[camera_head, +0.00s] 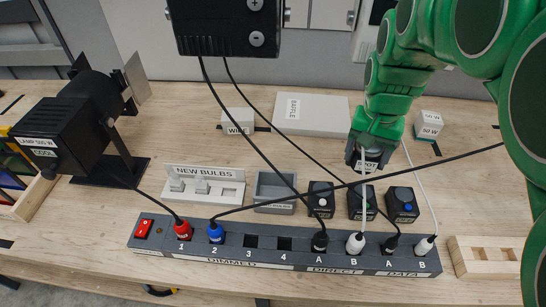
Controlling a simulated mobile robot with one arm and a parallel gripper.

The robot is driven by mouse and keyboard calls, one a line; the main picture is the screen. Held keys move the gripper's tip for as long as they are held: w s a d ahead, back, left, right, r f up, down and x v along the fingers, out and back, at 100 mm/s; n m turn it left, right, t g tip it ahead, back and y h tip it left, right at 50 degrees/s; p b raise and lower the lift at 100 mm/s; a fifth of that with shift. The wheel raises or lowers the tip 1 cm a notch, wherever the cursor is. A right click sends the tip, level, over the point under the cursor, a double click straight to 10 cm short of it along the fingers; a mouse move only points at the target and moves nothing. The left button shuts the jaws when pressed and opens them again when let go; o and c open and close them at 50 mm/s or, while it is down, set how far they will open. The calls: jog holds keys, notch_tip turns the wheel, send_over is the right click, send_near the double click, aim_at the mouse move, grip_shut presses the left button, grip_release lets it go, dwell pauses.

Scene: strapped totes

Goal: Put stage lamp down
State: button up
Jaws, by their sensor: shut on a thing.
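A black stage lamp (62,130) with barn doors stands on a dark base at the far left. Labels on its back end end in "500 W" and "COOL". My green gripper (369,158) points down above the middle right of the bench, away from that lamp. It is shut on a small dark thing (366,166) with a white label that seems to end in "POT". The held thing is mostly hidden by the gripper, so I cannot tell its full shape. I cannot tell whether it touches the bench.
A power strip (290,257) with red, blue, black and white plugs lies in front. Cables cross above the bench. Knobbed boxes (321,199), a bulb rack (204,186) and a grey tray (273,191) stand behind it. A black box (228,27) hangs above. A white baffle (325,114) lies behind.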

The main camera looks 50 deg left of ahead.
jog(key=s+a+n, duration=0.1)
jog(key=s+a, duration=0.4)
jog(key=s, duration=0.5)
jog(key=w+a+f, duration=0.2)
jog(key=a+f, duration=0.1)
jog(key=w+a+f, duration=0.3)
jog(key=a, duration=0.1)
jog(key=w+a+f, duration=0.2)
jog(key=a+f, duration=0.1)
jog(key=a, duration=0.1)
jog(key=shift+w+f, duration=0.25)
jog(key=shift+f, duration=0.1)
jog(key=shift+w+a+f, duration=0.15)
jog(key=shift+f, duration=0.15)
notch_tip(320, 180, down, 3)
jog(key=shift+f, duration=0.15)
jog(key=o, duration=1.2)
